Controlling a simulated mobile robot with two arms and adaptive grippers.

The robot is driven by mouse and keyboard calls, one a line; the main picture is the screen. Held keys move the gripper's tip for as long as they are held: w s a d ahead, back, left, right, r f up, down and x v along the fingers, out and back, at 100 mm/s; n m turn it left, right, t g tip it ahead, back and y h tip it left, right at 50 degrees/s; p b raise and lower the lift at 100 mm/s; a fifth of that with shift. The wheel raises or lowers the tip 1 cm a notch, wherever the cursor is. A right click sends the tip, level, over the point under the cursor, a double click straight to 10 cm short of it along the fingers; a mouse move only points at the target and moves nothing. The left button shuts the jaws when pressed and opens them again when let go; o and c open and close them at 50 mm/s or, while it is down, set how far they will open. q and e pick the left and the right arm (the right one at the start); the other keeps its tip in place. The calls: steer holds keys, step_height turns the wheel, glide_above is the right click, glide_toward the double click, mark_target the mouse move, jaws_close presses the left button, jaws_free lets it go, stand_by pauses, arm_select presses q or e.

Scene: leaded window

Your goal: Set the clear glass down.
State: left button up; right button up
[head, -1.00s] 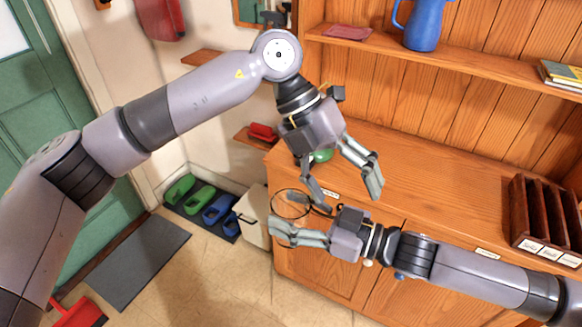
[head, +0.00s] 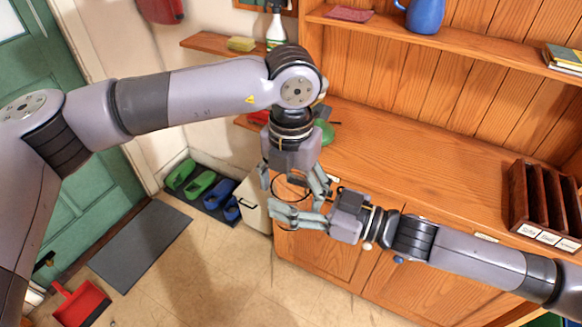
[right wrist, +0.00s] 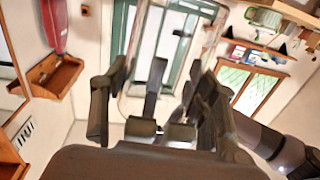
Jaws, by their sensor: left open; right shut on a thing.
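The clear glass (head: 290,188) shows mainly as a dark round rim in the head view, off the front left corner of the wooden cabinet. My right gripper (head: 275,215) is shut on it. In the right wrist view the see-through wall of the glass (right wrist: 133,50) stands between the fingers. My left gripper (head: 294,188) is open and points down, with its fingers at either side of the rim in the picture. I cannot tell whether they touch the glass. Part of the glass is hidden behind the fingers.
The wooden cabinet top (head: 420,165) is largely clear. A dark slotted rack (head: 545,205) stands at its right, and a green thing (head: 325,131) at its left is partly hidden by my left arm. A blue jug (head: 425,14) is on the upper shelf. Shoes (head: 199,184) stand on the floor.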

arm_select(q)
steer(key=shift+f, duration=1.5)
steer(key=c, duration=1.4)
steer(key=shift+c, duration=0.2)
arm_select(e)
steer(key=o, duration=1.4)
